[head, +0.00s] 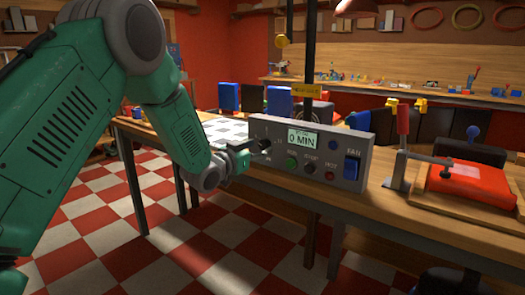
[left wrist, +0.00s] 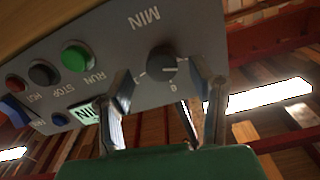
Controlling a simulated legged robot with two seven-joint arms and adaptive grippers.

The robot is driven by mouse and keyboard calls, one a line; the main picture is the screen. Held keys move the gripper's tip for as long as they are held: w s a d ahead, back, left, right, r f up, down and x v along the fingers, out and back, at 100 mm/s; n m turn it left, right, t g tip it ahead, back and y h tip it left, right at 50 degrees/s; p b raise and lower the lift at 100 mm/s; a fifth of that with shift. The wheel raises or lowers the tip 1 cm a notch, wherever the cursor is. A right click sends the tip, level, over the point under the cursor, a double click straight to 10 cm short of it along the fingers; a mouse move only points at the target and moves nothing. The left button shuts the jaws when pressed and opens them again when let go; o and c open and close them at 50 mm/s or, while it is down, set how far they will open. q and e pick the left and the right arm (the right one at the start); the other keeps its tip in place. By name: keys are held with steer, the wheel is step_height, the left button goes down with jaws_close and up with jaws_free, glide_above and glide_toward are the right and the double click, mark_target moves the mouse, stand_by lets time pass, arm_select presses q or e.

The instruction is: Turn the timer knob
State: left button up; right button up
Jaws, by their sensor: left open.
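The timer knob (head: 265,144) is a small dark dial at the left end of a grey control box (head: 258,126). The box display (head: 302,139) reads "0 MIN". In the left wrist view the knob (left wrist: 162,66) shows a pale pointer line, with "MIN" printed beside it. My left gripper (head: 249,148) is at the box's left end, by the knob. In the left wrist view its open fingers (left wrist: 163,88) appear on either side of the knob, with nothing held. I cannot tell whether either finger touches the knob. My right gripper is not in view.
The box also carries a green button (head: 291,163), a dark stop button (head: 310,167), a red button (head: 330,173) and a blue fan switch (head: 351,168).

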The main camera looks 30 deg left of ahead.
arm_select(q)
steer(key=shift+w, duration=0.9)
steer(key=shift+w+a+f, duration=0.1)
steer(key=shift+w, duration=0.15)
jaws_close()
